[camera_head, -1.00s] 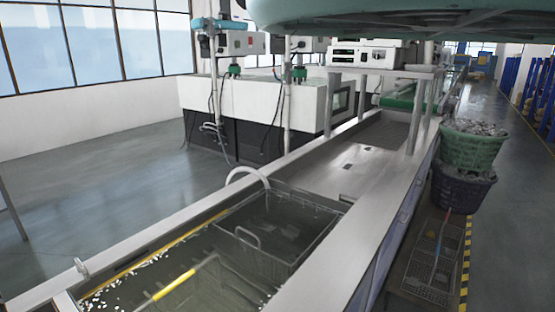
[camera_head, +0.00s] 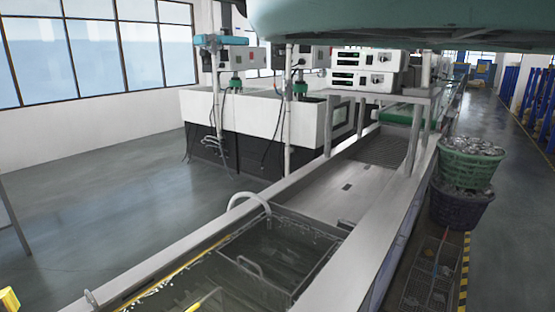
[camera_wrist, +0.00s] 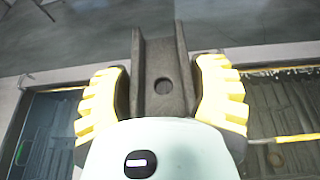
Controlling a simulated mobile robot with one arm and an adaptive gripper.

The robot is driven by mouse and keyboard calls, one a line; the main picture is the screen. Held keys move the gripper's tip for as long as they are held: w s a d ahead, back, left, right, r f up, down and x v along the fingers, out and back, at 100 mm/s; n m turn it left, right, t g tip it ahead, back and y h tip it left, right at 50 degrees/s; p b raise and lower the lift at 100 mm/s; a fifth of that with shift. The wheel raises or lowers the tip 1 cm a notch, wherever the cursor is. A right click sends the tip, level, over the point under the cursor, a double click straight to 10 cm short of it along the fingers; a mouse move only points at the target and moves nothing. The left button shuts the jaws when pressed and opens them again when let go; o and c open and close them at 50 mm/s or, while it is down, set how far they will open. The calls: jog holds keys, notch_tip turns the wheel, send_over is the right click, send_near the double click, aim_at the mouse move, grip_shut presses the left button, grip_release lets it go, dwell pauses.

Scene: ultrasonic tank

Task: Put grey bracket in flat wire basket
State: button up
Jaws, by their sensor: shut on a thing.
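The grey bracket (camera_wrist: 160,40) is a dark channel-shaped piece with a round hole, in the middle of the wrist view. My gripper (camera_wrist: 163,80) is shut on it, with a yellow ribbed finger against each side. The bracket's near end is hidden behind my gripper's body. A flat wire basket (camera_head: 428,287) lies low at the right in the head view, beside the bench, with a thin red and blue item in it. My gripper is apart from it. A yellow piece, probably a fingertip of mine, shows at the head view's lower left edge.
A tank (camera_head: 130,300) with dark liquid and a pale rim holds a sunken wire mesh basket (camera_head: 262,272). A green basket (camera_head: 470,165) of parts is stacked on a dark one (camera_head: 458,208) at the right. The bench's metal top (camera_head: 330,195) is mostly clear.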

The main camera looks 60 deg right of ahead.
notch_tip(320, 180, up, 30)
jog(key=p, duration=2.8)
jog(key=shift+r, duration=0.15)
